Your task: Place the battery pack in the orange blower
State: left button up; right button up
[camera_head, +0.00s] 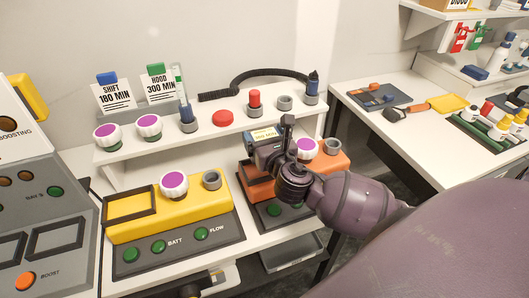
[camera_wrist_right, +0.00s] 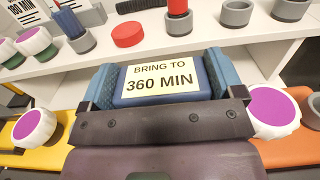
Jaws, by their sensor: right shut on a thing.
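The battery pack (camera_head: 263,134) is a dark blue block with a pale label. In the right wrist view the battery pack (camera_wrist_right: 160,98) shows its label, "BRING TO 360 MIN". My right gripper (camera_head: 284,148) is shut on it and holds it over the left part of the orange blower (camera_head: 335,164). The gripper and pack hide part of the blower's top, so I cannot tell whether the pack touches it. The blower has a white and purple knob (camera_head: 308,149) and a grey cup (camera_head: 332,146) at its right. My left gripper is not in view.
The yellow unit (camera_head: 185,213) with an empty dark frame (camera_head: 130,206) stands to the left. A white shelf (camera_head: 205,130) behind carries knobs, cups, a red button (camera_head: 222,118) and sign cards. A side bench (camera_head: 385,122) with tools is at the right.

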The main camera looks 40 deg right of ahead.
notch_tip(320, 180, down, 4)
jog(key=shift+f+b, duration=0.1)
jog(key=shift+b, duration=0.4)
jog(key=shift+f, duration=0.3)
jog(key=shift+f, duration=0.15)
jog(key=o, duration=1)
jog(key=shift+o, duration=0.2)
